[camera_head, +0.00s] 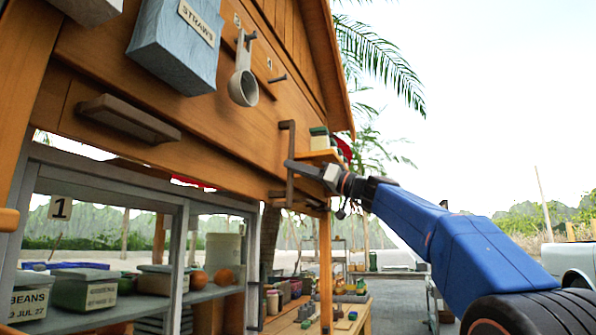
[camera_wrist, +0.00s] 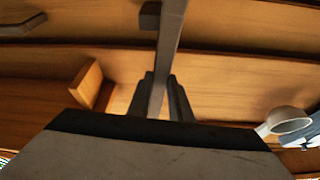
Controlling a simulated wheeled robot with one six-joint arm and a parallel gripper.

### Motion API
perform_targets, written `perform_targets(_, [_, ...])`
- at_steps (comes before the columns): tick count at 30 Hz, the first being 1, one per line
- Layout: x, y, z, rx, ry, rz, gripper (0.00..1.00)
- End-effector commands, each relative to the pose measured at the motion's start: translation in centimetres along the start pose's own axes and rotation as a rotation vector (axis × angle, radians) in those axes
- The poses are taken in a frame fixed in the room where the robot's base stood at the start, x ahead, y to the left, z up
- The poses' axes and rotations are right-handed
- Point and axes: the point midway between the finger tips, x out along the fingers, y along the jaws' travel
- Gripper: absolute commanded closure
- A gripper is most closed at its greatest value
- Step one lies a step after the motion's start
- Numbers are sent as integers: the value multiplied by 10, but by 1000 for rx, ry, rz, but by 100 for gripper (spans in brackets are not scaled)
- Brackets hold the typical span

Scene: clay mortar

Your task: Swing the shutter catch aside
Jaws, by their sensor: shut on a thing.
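A dark upright bar (camera_head: 291,142), which looks like the shutter catch, is on the orange wooden wall near its right end. It has short stubs at top and bottom. In the wrist view the bar (camera_wrist: 171,40) runs down from the top edge between my fingers. My gripper (camera_head: 291,164) reaches in from the right and is shut on the bar about midway along it. In the wrist view my gripper (camera_wrist: 163,92) has one dark finger on each side of the bar. The bar's lower part is hidden behind my gripper's body in that view.
A small wooden shelf (camera_head: 318,156) with jars stands just behind the bar. A metal scoop (camera_head: 243,87) and a blue straws box (camera_head: 175,45) hang to the left. Open air lies to the right.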

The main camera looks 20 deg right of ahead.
Motion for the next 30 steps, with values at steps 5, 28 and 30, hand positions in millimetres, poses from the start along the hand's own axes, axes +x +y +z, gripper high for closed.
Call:
perform_targets(5, [1,-25,-2,137,0,56,100])
perform_targets(28, [3,-47,-7,301,1,124,62])
perform_targets(30, [3,-46,-7,301,1,124,62])
